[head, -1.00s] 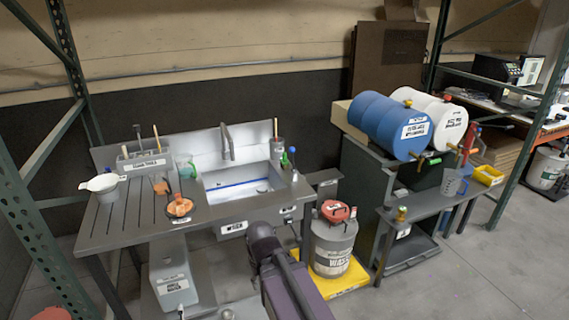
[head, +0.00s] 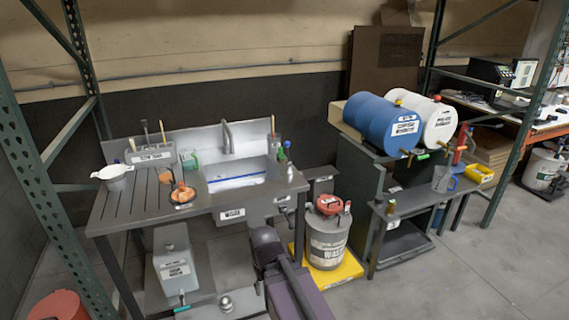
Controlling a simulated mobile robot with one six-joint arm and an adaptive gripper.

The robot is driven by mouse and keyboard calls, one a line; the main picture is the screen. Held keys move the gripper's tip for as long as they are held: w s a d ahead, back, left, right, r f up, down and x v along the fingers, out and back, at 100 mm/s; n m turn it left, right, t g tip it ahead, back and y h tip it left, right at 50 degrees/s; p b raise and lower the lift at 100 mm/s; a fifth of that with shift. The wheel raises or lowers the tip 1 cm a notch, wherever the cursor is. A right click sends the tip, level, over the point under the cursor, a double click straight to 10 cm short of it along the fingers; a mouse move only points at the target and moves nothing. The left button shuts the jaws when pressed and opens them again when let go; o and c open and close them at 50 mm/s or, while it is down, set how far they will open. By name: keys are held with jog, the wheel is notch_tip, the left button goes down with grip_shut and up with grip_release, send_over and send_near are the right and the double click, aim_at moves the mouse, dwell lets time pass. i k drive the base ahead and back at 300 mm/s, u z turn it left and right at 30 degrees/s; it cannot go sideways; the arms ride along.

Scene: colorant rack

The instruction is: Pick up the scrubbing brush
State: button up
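I cannot tell for sure which item is the scrubbing brush. A grey labelled holder (head: 152,156) at the back left of the sink bench has thin upright handles in it. An orange item (head: 182,192) lies on a dark round dish on the drainboard. A thin wooden handle (head: 273,125) stands in a cup at the sink's back right corner. My purple and dark arm shows at the bottom centre, in front of the bench. My gripper is not in view.
A white scoop-like pot (head: 114,174) stands at the bench's left. The sink basin (head: 235,184) is to the right. A waste can (head: 327,242) on a yellow tray stands right of my arm. Blue (head: 386,120) and white (head: 430,120) drums lie farther right. Green rack posts flank the bench.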

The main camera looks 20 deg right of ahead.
aim_at(280, 158)
jog(key=k, duration=0.9)
jog(key=z, duration=0.65)
jog(key=i, duration=1)
jog(key=z, duration=0.35)
jog(key=i, duration=1.45)
jog(key=u, duration=0.7)
jog(key=i, duration=0.3)
jog(key=u, duration=0.3)
